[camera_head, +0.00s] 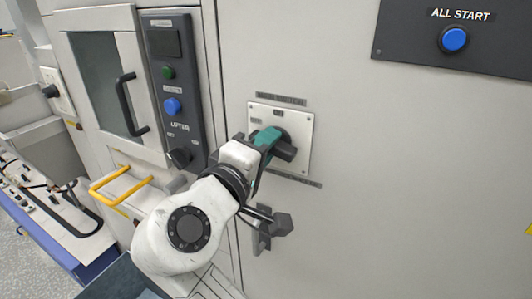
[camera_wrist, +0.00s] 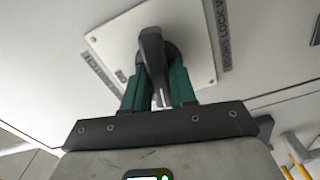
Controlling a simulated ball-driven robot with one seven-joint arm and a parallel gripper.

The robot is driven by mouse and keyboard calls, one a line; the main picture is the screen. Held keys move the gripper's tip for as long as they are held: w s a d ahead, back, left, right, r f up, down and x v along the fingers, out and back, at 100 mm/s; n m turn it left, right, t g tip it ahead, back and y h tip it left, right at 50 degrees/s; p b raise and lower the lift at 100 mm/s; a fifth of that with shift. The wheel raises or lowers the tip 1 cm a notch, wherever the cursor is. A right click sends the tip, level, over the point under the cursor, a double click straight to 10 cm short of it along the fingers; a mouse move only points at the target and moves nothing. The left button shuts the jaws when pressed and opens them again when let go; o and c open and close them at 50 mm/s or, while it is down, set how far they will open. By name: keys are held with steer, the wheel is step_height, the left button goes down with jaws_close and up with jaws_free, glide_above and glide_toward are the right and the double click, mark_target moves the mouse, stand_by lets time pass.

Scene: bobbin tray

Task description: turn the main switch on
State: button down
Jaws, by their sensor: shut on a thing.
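The main switch is a dark rotary handle (camera_head: 286,151) on a pale square plate (camera_head: 302,128) fixed to the white cabinet front. In the wrist view the handle (camera_wrist: 153,52) stands out from the plate (camera_wrist: 118,38). My gripper (camera_head: 268,138) is at the switch, with its green fingers on either side of the handle. In the wrist view my gripper (camera_wrist: 158,88) is shut on the handle, one finger on each side.
A dark door handle (camera_head: 272,229) sits just below the switch. A black panel (camera_head: 178,90) with buttons and a knob is to the left, beside a windowed door (camera_head: 105,80). A yellow rail (camera_head: 120,184) juts out lower left. A blue ALL START button (camera_head: 454,39) is at upper right.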

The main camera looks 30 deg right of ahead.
steer(key=m+b, duration=0.4)
steer(key=shift+f+m, duration=0.2)
steer(key=shift+m, duration=0.1)
steer(key=m+b, duration=0.3)
steer(key=shift+s+m+b, duration=0.1)
steer(key=shift+m+b, duration=0.2)
steer(key=m+b, duration=0.4)
steer(key=m, duration=0.1)
steer(key=shift+s+d+r+b, duration=0.1)
steer(key=shift+d+r+b, duration=0.05)
steer(key=shift+b, duration=0.25)
steer(key=shift+r+m+b, duration=0.15)
steer(key=shift+m+b, duration=0.7)
steer(key=shift+m, duration=0.15)
steer(key=c, duration=1)
jaws_free()
steer(key=shift+r, duration=0.1)
